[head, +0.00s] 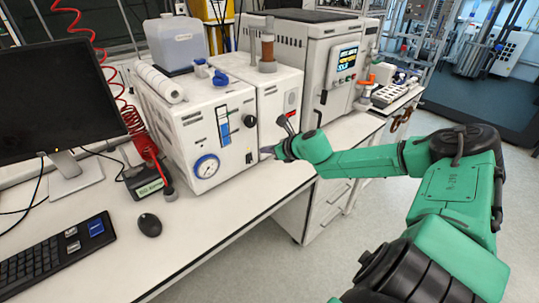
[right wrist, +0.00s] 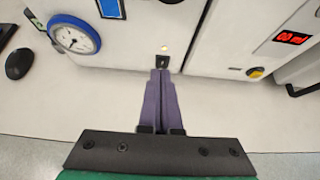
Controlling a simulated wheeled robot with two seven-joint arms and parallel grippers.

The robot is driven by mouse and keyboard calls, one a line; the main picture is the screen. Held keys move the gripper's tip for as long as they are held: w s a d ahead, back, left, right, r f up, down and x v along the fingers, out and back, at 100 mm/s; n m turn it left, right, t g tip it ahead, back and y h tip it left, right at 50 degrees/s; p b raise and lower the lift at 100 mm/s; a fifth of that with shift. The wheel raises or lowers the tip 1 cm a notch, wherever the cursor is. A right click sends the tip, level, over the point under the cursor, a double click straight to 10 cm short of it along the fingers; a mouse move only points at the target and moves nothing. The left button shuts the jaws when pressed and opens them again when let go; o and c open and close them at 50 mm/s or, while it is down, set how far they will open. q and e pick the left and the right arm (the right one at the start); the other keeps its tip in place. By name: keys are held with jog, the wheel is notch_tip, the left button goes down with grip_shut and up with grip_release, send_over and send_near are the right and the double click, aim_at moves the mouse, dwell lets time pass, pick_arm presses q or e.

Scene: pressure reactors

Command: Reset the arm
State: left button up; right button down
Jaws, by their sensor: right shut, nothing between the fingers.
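My right arm (head: 375,160), green with dark joints, reaches in from the right to the front of the white bench instrument. My right gripper (head: 266,153) is small and partly hidden by its wrist in the head view. In the right wrist view its two purple fingers (right wrist: 160,75) are together with nothing between them. Their tips lie just below a small black switch (right wrist: 162,62) with a lit yellowish light above it, on the instrument's front. I cannot tell whether the tips touch the switch. My left gripper is not in view.
The white instrument (head: 190,130) has a round blue-rimmed gauge (head: 206,167) and a display unit beside it (head: 335,65). A monitor (head: 60,100), keyboard (head: 55,255) and mouse (head: 149,225) occupy the bench's left. The bench front strip (head: 235,200) is clear.

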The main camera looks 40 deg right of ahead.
jog(key=shift+v, duration=0.95)
jog(key=shift+a+r, duration=0.1)
jog(key=shift+r, duration=0.1)
